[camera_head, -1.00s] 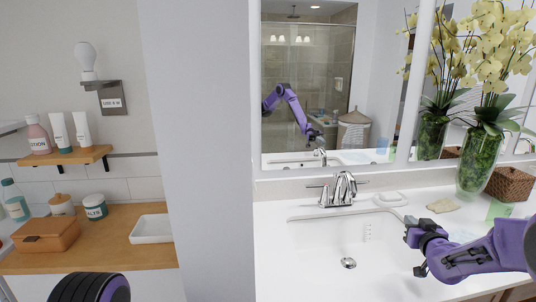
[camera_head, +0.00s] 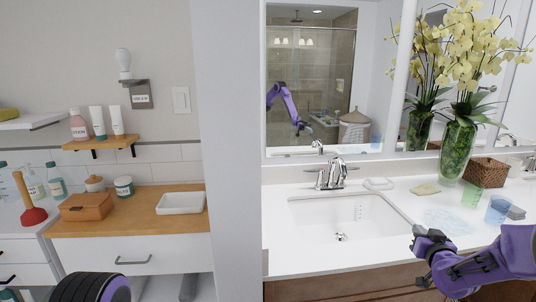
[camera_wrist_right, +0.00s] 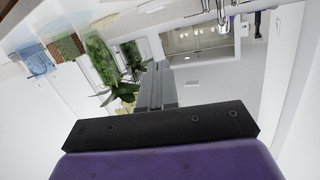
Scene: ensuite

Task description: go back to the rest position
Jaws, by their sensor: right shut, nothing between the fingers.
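A dark, ribbed part of my left arm shows at the bottom left of the head view, but the left gripper is not visible.
The sink (camera_head: 345,215) and faucet (camera_head: 335,175) lie left of my right gripper. A vase of yellow orchids (camera_head: 458,150), a woven basket (camera_head: 486,173), a green cup (camera_head: 472,195) and a blue cup (camera_head: 497,209) stand behind it. A red plunger (camera_head: 33,214) is at far left.

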